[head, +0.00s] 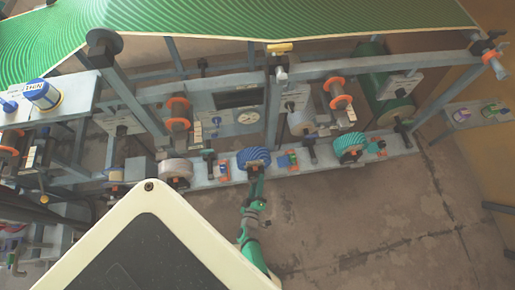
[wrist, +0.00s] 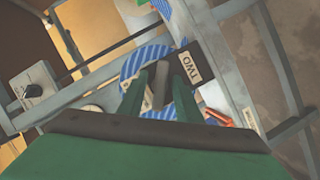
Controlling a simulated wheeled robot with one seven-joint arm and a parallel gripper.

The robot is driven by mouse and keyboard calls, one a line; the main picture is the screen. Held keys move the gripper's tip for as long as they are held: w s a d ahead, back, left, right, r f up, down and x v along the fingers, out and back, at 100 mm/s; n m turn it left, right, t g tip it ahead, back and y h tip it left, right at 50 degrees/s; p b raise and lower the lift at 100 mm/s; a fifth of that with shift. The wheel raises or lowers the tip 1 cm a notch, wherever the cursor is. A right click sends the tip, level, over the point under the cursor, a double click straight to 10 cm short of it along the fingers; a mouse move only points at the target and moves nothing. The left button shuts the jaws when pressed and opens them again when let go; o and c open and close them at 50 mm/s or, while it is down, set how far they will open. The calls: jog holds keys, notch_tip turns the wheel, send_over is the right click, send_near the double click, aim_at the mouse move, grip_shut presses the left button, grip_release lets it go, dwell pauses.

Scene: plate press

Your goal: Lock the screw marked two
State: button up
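A blue-striped wheel (head: 253,158) is on the grey rail in the head view, with my green gripper (head: 256,178) just in front of it. The wrist view shows the striped wheel (wrist: 150,54) behind the fingers. A dark plate marked TWO (wrist: 196,66) is beside it, right of the fingertips. My gripper (wrist: 160,84) appears open, with a small grey bar (wrist: 162,80) in the gap between its green fingers. I cannot tell whether either finger touches the bar. The fingers hide part of the wheel.
A teal-striped wheel (head: 349,147) and a pale wheel (head: 175,172) are on the same rail. A gauge panel (head: 247,117) and rollers with orange ends are behind. A green striped sheet (head: 260,20) spans above. The floor (head: 370,220) at lower right is clear.

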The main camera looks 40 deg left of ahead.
grip_shut()
